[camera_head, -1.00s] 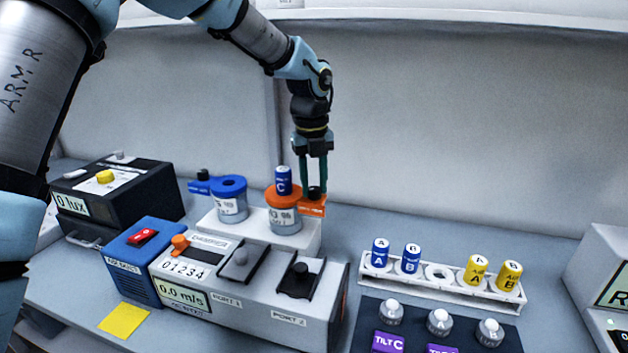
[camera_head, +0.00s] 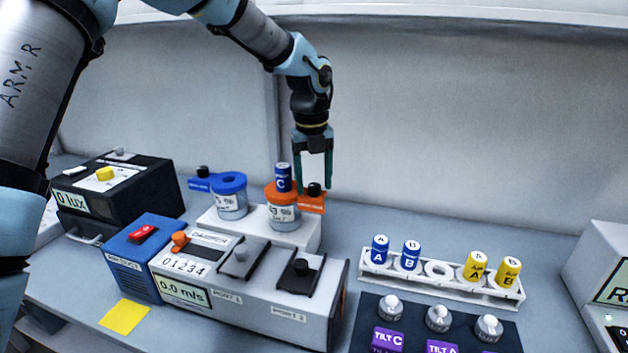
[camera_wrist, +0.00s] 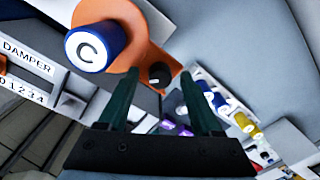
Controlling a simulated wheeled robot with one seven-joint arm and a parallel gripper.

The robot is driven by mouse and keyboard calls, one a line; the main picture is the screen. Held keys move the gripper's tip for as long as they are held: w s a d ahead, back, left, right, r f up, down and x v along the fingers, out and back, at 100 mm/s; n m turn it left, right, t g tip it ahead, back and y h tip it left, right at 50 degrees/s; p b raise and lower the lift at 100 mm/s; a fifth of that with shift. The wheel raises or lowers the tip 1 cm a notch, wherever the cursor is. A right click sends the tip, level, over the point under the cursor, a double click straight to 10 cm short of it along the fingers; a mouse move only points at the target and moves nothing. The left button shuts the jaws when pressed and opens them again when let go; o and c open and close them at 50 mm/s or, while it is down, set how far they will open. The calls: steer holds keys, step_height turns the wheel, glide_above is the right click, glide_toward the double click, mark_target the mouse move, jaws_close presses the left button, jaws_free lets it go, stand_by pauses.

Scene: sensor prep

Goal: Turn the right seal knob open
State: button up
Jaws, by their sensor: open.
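The right seal knob (camera_head: 314,189) is a small black knob on an orange tab (camera_head: 312,204) beside the orange-capped cup (camera_head: 283,212). A blue vial marked C (camera_head: 283,178) stands in that cup. My gripper (camera_head: 314,187) points down over the knob, its fingers open, with the fingertips near the level of the knob top. In the wrist view the knob (camera_wrist: 159,75) shows between the fingertips (camera_wrist: 160,74), with a small pale mark on its top. Neither finger seems to touch it. The vial (camera_wrist: 94,46) is left of the fingers there.
A blue-capped cup (camera_head: 231,197) with a similar knob (camera_head: 202,171) stands to the left. The damper box (camera_head: 250,285) is in front. A rack (camera_head: 440,282) with blue and yellow vials stands to the right. The bench behind the rack is clear.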

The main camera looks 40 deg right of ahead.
mark_target(311, 185)
step_height(311, 185, up, 11)
steer(key=b, duration=0.3)
steer(key=shift+a, duration=0.15)
steer(key=shift+w+a+f, duration=0.1)
steer(key=shift+w+f, duration=0.05)
steer(key=shift+w, duration=0.05)
steer(key=w+a+f+n, duration=0.3)
steer(key=a+n, duration=0.6)
steer(key=a, duration=0.3)
steer(key=w+a+f+n, duration=0.3)
steer(key=a+n, duration=0.6)
steer(key=a, duration=0.3)
steer(key=w+a+f+n+t, duration=0.1)
steer(key=w+a+f+n, duration=0.2)
steer(key=a+n, duration=0.7)
steer(key=shift+w+a+f, duration=0.2)
steer(key=shift+a+f, duration=0.3)
steer(key=shift+a, duration=0.05)
steer(key=shift+w+a+f, duration=0.15)
steer(key=shift+a+f, duration=0.35)
steer(key=s+a+f+n, duration=0.1)
steer(key=s+a+n, duration=0.1)
steer(key=a+n, duration=0.4)
steer(key=s+a+f+n, duration=0.2)
steer(key=s+a+n, duration=0.1)
steer(key=a+n, duration=0.2)
steer(key=shift+s+a+n+t, duration=0.3)
steer(key=shift+a+n+t, duration=0.1)
steer(key=shift+a, duration=0.1)
